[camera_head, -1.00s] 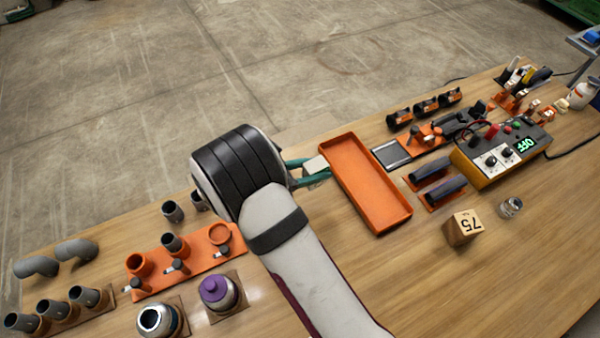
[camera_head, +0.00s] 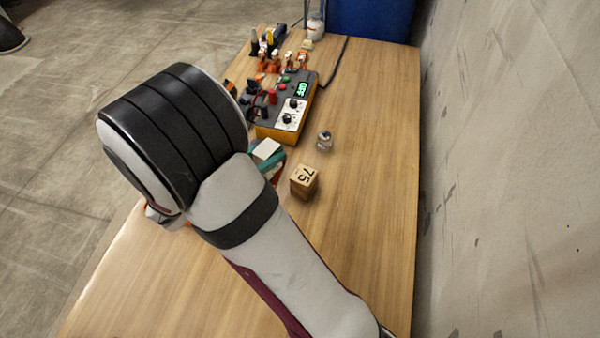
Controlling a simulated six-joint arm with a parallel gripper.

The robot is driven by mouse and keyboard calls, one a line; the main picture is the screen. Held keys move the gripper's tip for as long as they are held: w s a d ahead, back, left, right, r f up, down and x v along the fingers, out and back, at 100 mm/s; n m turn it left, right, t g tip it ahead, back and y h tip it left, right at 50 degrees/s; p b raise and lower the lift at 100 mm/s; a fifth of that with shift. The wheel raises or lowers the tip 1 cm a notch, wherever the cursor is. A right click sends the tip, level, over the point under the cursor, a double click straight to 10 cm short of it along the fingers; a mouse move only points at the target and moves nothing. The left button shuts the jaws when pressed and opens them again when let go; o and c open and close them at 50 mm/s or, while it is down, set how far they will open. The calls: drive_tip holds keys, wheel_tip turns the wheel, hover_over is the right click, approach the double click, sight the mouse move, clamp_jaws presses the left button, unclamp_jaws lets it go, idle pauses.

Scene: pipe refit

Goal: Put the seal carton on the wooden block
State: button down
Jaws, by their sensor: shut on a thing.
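My gripper (camera_head: 265,163) has green fingers and is shut on a small white carton (camera_head: 267,149), the seal carton. The carton is held up in the air in the picture's middle, left of the wooden block. The wooden block (camera_head: 304,183) is a small cube marked 75 and stands on the table. The carton and the block are apart. My wrist and arm hide much of the gripper and the table behind it.
A yellow and grey power unit (camera_head: 287,118) with a green display stands beyond the gripper. A small glass jar (camera_head: 325,141) stands just behind the block. Orange holders with tools (camera_head: 275,62) are farther back. The wooden table (camera_head: 365,220) is clear right of the block, up to a grey wall (camera_head: 510,180).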

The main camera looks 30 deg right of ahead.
drive_tip(key=s+d+r+m+g+h, duration=0.1)
drive_tip(key=s+d+r+m+g, duration=0.2)
drive_tip(key=d, duration=0.5)
drive_tip(key=s+d+m+g, duration=0.2)
drive_tip(key=s+d, duration=0.4)
drive_tip(key=d, duration=0.2)
hover_over(304, 174)
wheel_tip(304, 174, down, 7)
drive_tip(key=shift+s+r, duration=0.1)
drive_tip(key=shift+r, duration=0.1)
wheel_tip(304, 174, down, 3)
drive_tip(key=shift+f, duration=0.45)
drive_tip(key=shift+c, duration=2.2)
unclamp_jaws()
drive_tip(key=shift+f, duration=0.15)
